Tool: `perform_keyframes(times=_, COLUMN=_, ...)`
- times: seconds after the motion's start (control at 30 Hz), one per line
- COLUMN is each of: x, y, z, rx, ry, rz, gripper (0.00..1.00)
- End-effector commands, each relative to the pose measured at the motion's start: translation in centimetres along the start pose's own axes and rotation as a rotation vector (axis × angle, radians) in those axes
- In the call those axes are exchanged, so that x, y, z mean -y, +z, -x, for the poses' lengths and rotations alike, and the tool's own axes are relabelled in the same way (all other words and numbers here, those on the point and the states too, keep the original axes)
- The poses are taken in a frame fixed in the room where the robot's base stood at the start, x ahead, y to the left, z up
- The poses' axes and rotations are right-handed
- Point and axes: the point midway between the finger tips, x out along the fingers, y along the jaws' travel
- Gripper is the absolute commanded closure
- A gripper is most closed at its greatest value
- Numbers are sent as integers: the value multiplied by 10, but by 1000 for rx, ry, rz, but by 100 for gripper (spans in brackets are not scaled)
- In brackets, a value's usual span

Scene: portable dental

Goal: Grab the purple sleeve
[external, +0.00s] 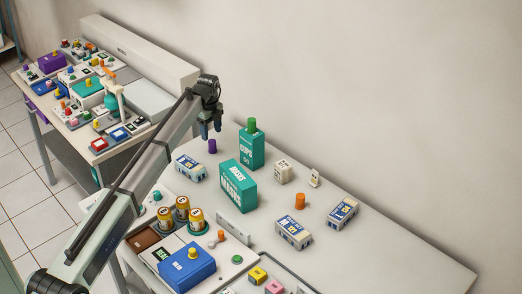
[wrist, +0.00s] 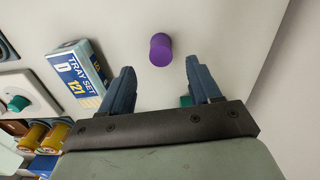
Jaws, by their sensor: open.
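The purple sleeve (external: 212,146) is a small purple cylinder standing on the white table, behind the tray set box and left of the teal boxes. In the wrist view the purple sleeve (wrist: 160,50) lies ahead of the gap between my fingers, roughly centred. My gripper (external: 211,132) is above the table close to the sleeve, fingers pointing down. In the wrist view my gripper (wrist: 160,80) is open with nothing between its two blue fingers.
A tray set box (wrist: 77,75) lies left of my fingers; it also shows in the external view (external: 191,168). A teal masks box (external: 238,185) and a teal cups box (external: 251,150) stand to the right. The table around the sleeve is clear.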

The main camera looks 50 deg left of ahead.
Motion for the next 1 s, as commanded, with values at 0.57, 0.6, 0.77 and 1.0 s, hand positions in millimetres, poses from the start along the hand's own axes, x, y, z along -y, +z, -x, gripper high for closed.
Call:
perform_keyframes(times=0.57, x=1, y=1, z=-54, rx=-1, ry=2, rz=1, gripper=37)
perform_keyframes(times=0.6, x=1, y=1, z=-59, rx=0, ry=1, rz=1, gripper=37)
perform_keyframes(times=0.77, x=1, y=1, z=-69, rx=0, ry=1, rz=1, gripper=37)
perform_keyframes(times=1.0, x=2, y=1, z=-69, rx=0, ry=0, rz=1, gripper=43)
